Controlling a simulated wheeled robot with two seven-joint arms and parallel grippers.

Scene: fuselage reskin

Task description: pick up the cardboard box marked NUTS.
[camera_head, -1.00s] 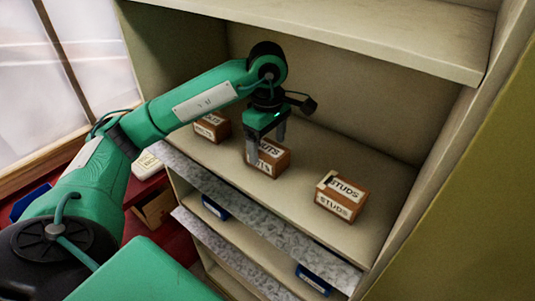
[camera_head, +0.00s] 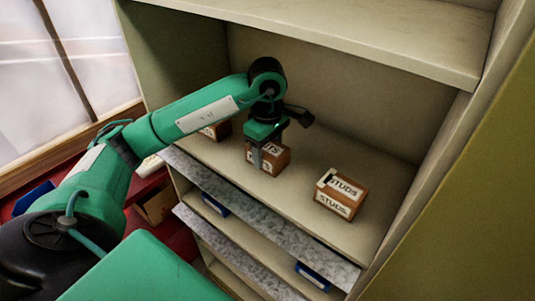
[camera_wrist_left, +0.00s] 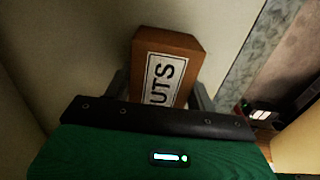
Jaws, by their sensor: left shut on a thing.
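The cardboard box marked NUTS (camera_head: 276,160) sits on the shelf between two other boxes. Its label is partly covered by my gripper in the head view. My left gripper (camera_head: 267,160) comes down over this box from above, with its fingers around it, shut on it. In the left wrist view the brown box (camera_wrist_left: 165,65) shows a white label reading "UTS", its first part hidden by the gripper body. The fingers (camera_wrist_left: 160,90) lie along both sides of it. My right gripper is not in view.
A box marked STUDS (camera_head: 341,194) stands to the right on the same shelf (camera_head: 290,195). Another box (camera_head: 216,131) stands to the left, partly hidden by my arm. Lower shelves hold blue-edged items (camera_head: 314,277).

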